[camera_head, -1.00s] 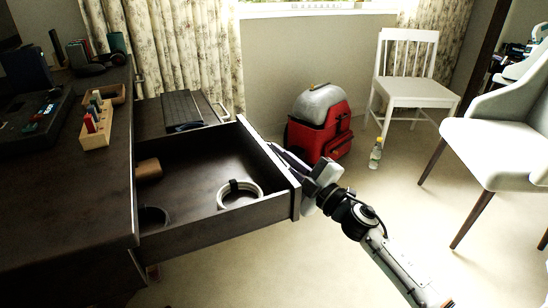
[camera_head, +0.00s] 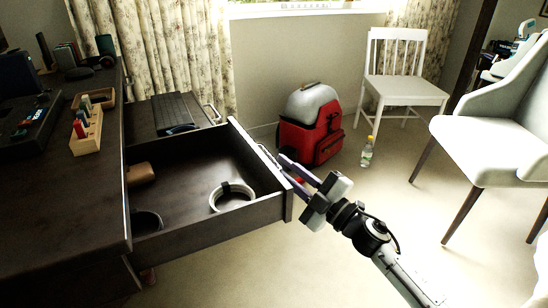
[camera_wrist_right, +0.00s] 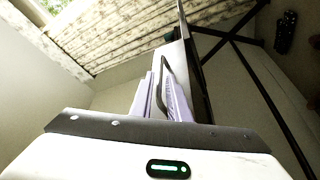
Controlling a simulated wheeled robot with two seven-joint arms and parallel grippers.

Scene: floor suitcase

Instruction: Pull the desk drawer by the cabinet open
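The dark desk drawer (camera_head: 200,232) stands pulled well out of the desk (camera_head: 75,215). A white ring-shaped item (camera_head: 232,196) and a few brown and dark items lie inside it. The drawer's metal handle (camera_head: 268,160) is on its front panel. My right gripper (camera_head: 286,167) is at the outer side of this panel, close to the handle. Its two lilac fingers are spread apart. In the right wrist view the curved handle (camera_wrist_right: 166,68) shows between and ahead of the open fingers (camera_wrist_right: 163,85). I cannot tell whether they touch it. My left gripper is not in view.
A red backpack (camera_head: 312,140) stands on the floor behind the gripper. A bottle (camera_head: 367,152), a white chair (camera_head: 402,88) and a pale armchair (camera_head: 490,140) stand to the right. The floor in front of the drawer is clear apart from my arm.

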